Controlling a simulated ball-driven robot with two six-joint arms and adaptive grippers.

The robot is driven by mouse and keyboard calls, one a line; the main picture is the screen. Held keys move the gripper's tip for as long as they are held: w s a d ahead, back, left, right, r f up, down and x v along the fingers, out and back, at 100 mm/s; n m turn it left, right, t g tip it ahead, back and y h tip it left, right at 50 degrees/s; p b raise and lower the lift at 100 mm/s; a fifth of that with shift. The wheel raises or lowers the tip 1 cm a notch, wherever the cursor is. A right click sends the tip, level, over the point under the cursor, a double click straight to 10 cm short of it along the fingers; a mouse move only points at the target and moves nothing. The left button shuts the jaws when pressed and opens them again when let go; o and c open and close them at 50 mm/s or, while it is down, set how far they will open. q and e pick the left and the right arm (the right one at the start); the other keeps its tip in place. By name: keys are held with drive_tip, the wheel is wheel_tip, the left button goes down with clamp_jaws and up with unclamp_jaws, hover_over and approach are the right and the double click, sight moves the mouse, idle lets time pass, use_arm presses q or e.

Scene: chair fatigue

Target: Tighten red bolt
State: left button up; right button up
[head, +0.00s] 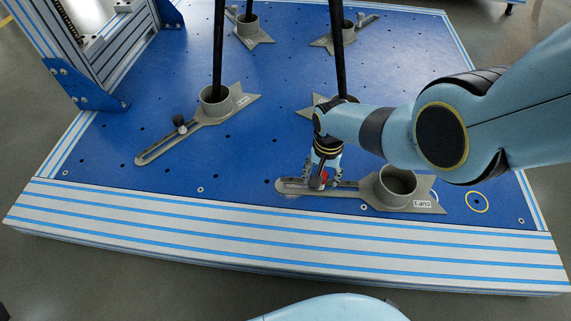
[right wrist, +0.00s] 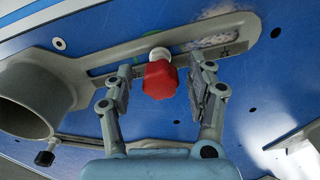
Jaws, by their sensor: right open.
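The red bolt (head: 318,180) stands in the slot of the grey slotted bracket (head: 354,189) near the front edge of the blue platform. In the right wrist view the red bolt (right wrist: 160,76) has a knobbed head with a pale washer or collar behind it. My right gripper (head: 322,177) is at the bolt. In the right wrist view the right gripper (right wrist: 167,82) is open, with one finger on each side of the red head and a visible gap on both sides. My left gripper is not in view.
The bracket's round cup (head: 397,182) is empty and stands right of the bolt. Another bracket (head: 190,124) with a black bolt (head: 180,124) lies to the left, holding a dark chair leg (head: 218,50). The platform (head: 235,155) between them is clear.

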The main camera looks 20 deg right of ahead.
drive_tip(key=n, duration=0.3)
drive_tip(key=n, duration=0.4)
clamp_jaws()
drive_tip(key=m, duration=0.3)
drive_tip(key=shift+m, duration=0.4)
idle(0.4)
drive_tip(key=m, duration=0.4)
drive_tip(key=shift+w, duration=0.1)
unclamp_jaws()
